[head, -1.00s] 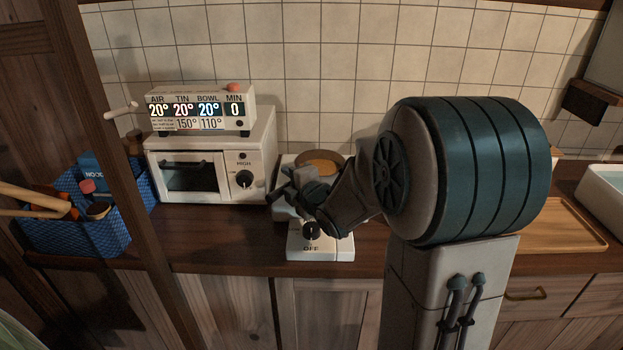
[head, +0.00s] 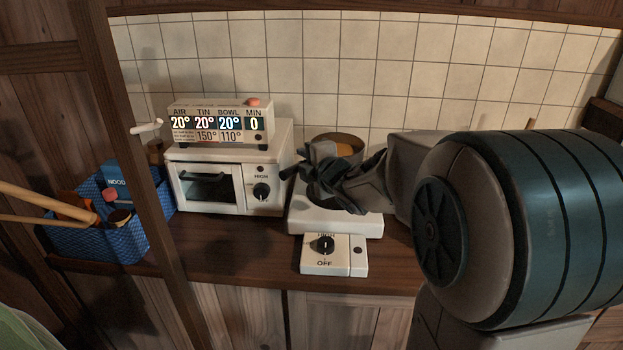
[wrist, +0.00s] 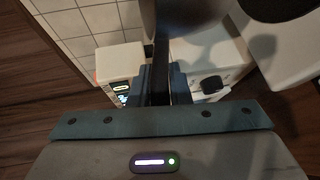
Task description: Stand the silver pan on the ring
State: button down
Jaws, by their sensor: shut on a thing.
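The silver pan (head: 348,139) shows in the head view behind my gripper, with a brown-orange inside; its lower part is hidden. My gripper (head: 323,174) is in front of it, over the white hot plate (head: 362,226). In the wrist view, my gripper (wrist: 160,85) is shut on the dark, narrow handle of the pan, whose dark body (wrist: 185,14) is at the top edge. The black ring (wrist: 276,5) shows at the upper right, apart from the pan in that picture.
A white oven (head: 222,207) with a timer display (head: 215,122) on top stands left of the hot plate. A blue basket (head: 112,225) is further left, beyond a wooden post (head: 135,170). A tiled wall (head: 420,75) is close behind.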

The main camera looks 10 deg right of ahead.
jog(key=f+b, duration=0.3)
jog(key=w+f+b, duration=0.1)
jog(key=f+b, duration=0.2)
jog(key=w+d+f+b, duration=0.1)
jog(key=f+b, duration=0.2)
jog(key=shift+w, duration=0.2)
dwell(0.4)
jog(key=shift+f+b, duration=0.2)
jog(key=shift+b, duration=0.2)
jog(key=c, duration=1.3)
grip_release()
jog(key=shift+c, duration=0.2)
jog(key=shift+r, duration=0.15)
jog(key=p+v, duration=0.2)
jog(key=v, duration=1)
